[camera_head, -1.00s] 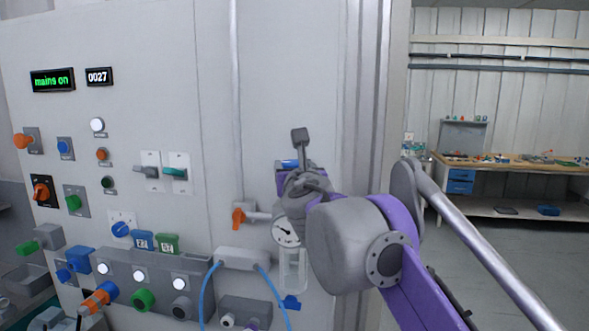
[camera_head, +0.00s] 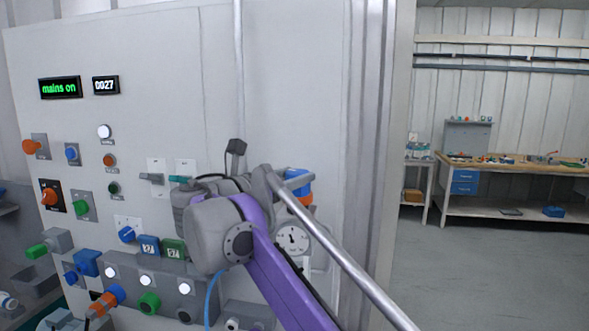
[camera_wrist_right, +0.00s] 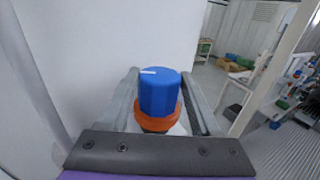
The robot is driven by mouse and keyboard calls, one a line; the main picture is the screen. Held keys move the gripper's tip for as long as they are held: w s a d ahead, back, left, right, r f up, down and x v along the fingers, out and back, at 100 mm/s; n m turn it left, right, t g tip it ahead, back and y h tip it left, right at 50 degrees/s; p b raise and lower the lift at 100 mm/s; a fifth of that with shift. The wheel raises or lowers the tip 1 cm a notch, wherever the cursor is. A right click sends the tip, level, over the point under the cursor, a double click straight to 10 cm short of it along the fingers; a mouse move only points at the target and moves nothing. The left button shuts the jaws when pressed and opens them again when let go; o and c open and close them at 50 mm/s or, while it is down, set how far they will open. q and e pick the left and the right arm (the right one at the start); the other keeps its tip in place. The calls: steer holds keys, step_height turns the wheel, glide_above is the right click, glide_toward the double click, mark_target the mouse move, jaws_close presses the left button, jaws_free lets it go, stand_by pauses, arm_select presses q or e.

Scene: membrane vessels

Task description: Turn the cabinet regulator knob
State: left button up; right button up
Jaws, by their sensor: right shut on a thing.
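The regulator knob (camera_head: 298,176) is blue with an orange collar below it, at the right of the grey cabinet front in the head view. The knob also shows in the wrist view (camera_wrist_right: 160,92), upright between two grey fingers, with a white mark on its top edge pointing left. My right gripper (camera_wrist_right: 160,78) is shut on the knob, one finger on each side. In the head view my purple and grey right arm hides most of the gripper. A round white gauge (camera_head: 292,238) with a dark needle sits below the knob. My left gripper is out of view.
The cabinet front carries several switches, buttons and coloured connectors at left, with a green "mains on" display (camera_head: 60,87) above. A blue hose (camera_head: 211,300) hangs below my arm. A workbench (camera_head: 515,170) stands at the far right, with open floor before it.

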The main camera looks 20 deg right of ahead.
steer(key=shift+w+r+m+g+h, duration=0.1)
steer(key=shift+w+m+g+h, duration=0.1)
steer(key=shift+m+g+h, duration=0.6)
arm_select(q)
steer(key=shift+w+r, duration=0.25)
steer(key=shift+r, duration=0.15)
arm_select(e)
steer(key=shift+m+g, duration=0.7)
steer(key=shift+g, duration=1)
steer(key=o, duration=1.4)
